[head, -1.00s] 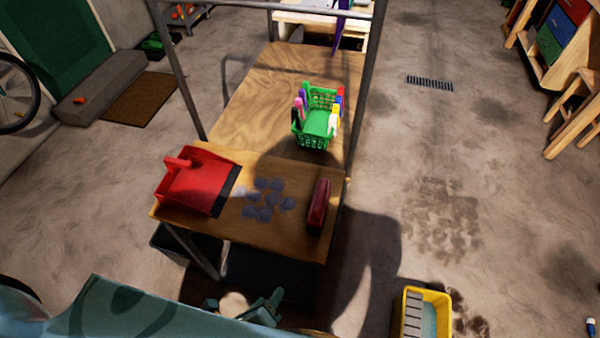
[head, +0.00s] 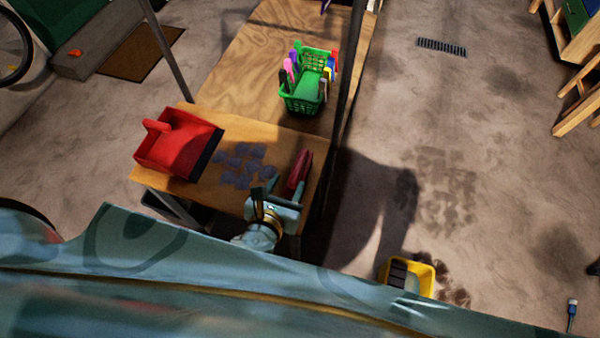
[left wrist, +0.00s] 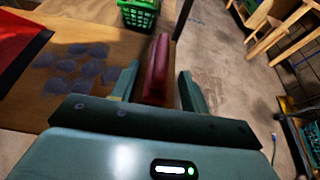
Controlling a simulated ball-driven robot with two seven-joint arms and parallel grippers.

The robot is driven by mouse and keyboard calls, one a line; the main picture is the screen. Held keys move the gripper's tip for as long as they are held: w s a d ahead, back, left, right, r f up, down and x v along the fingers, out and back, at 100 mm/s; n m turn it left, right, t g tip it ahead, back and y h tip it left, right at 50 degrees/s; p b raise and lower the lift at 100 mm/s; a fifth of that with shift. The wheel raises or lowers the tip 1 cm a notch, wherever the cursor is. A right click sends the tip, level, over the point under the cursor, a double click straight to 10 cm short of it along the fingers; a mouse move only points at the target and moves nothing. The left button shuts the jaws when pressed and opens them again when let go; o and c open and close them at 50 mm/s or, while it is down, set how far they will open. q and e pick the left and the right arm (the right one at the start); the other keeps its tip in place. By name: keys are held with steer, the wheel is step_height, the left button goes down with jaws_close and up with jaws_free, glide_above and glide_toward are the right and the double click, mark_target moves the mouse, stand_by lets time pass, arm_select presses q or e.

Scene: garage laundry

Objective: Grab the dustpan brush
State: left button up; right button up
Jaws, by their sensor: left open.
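The dustpan brush (head: 298,168), dark red and long, lies near the right end of the low wooden table. My left gripper (head: 286,180) is open at the table's front edge, close to the brush's near end. In the left wrist view the brush (left wrist: 157,58) stretches away between the two spread fingers of the left gripper (left wrist: 159,72). I cannot tell whether either finger touches it. The red dustpan (head: 180,143) sits at the table's left end. My right gripper is not in view.
Grey dust clumps (head: 243,162) lie between dustpan and brush. A green basket (head: 308,88) of bottles stands on the wooden surface behind. A metal post (head: 347,110) rises at the table's right. A yellow bucket (head: 424,280) is on the floor at right.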

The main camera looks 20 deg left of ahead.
mark_target(298, 167)
arm_select(q)
steer(key=x, duration=0.2)
steer(key=shift+w+a+f, duration=0.1)
steer(key=shift+w+f, duration=0.1)
steer(key=shift+w, duration=0.05)
steer(key=x, duration=0.4)
steer(key=b+x, duration=0.1)
steer(key=shift+w+d, duration=0.35)
steer(key=shift+w, duration=0.1)
jaws_close()
